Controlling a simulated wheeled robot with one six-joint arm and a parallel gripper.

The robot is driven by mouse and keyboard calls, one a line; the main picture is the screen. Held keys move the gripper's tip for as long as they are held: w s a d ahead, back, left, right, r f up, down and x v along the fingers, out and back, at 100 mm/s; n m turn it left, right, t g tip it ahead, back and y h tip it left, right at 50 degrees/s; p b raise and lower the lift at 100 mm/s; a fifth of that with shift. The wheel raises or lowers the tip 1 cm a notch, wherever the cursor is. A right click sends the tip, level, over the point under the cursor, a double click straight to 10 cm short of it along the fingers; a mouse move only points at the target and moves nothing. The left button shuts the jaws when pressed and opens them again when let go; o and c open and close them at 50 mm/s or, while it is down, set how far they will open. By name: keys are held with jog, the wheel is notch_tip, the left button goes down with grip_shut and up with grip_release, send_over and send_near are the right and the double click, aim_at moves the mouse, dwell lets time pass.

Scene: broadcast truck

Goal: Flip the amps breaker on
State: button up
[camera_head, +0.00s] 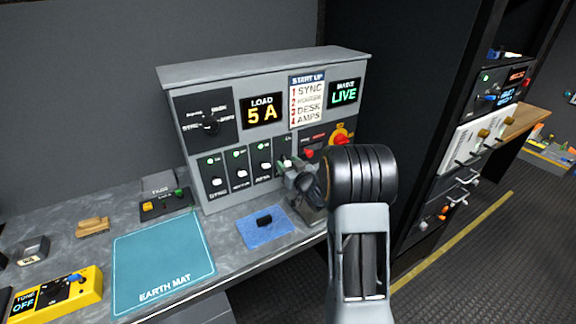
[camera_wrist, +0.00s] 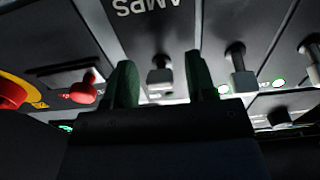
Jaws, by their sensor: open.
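The grey breaker panel (camera_head: 190,165) stands at the back of the bench, with a row of levers along its lower front. My gripper (camera_head: 289,167) is at the right end of that row and hides the amps breaker in the head view. In the wrist view, which is upside down, my two dark green fingers (camera_wrist: 163,80) are open. The amps breaker's lever (camera_wrist: 160,76) shows between them, in line with the inverted AMPS label (camera_wrist: 150,7). Gaps show on both sides of the lever. I cannot tell whether it is on or off.
Neighbouring levers (camera_wrist: 238,68) are close beside one finger, and a red switch (camera_wrist: 84,90) is close to the other. The panel shows a "LOAD 5 A" display (camera_head: 262,111), a START UP list (camera_head: 307,101) and a "LIVE" display (camera_head: 344,93). A blue earth mat (camera_head: 163,258) lies front left.

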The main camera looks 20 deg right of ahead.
jog(key=shift+c, duration=0.5)
jog(key=c, duration=0.8)
